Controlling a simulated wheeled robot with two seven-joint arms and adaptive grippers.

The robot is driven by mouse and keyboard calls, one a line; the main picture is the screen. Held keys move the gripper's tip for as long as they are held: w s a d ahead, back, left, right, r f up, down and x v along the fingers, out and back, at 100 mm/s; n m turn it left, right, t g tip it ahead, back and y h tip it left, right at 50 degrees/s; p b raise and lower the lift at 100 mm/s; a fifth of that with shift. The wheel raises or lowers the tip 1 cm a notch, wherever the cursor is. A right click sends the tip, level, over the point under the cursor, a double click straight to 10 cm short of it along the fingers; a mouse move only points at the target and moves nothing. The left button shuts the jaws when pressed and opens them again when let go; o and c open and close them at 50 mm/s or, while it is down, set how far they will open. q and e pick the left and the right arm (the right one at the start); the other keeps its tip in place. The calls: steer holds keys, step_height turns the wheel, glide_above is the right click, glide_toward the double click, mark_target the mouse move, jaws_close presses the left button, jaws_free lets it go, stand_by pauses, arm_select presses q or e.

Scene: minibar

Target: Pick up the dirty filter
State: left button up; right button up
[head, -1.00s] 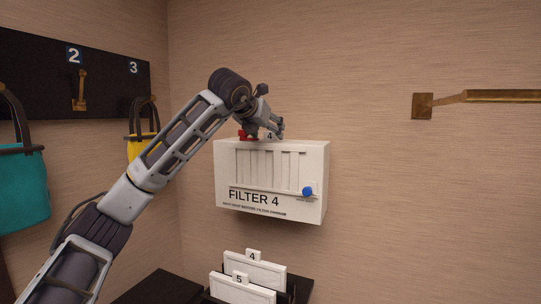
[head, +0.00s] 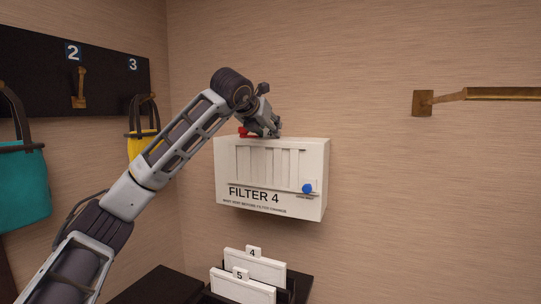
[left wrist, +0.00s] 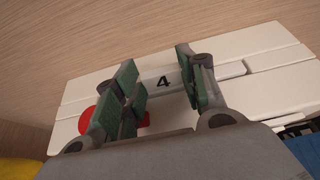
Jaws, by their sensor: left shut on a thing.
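The white wall unit (head: 232,165) marked FILTER 4 hangs on the wall, with a blue knob (head: 307,188) on its front and a red part (head: 246,132) on top at the left. My left gripper (head: 264,134) is down at the top of the unit. In the left wrist view, the filter's white top piece marked 4 (left wrist: 164,81) lies between the fingers of the left gripper (left wrist: 158,87), which is shut on it. The filter's body is hidden inside the unit. My right gripper is not in view.
Two white panels, marked 4 (head: 262,269) and 5 (head: 245,290), stand in a black holder below the unit. Teal (head: 22,188) and yellow (head: 136,150) bags hang at the left. A brass bar (head: 490,94) sticks out at the upper right.

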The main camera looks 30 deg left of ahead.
arm_select(q)
steer(key=c, duration=0.3)
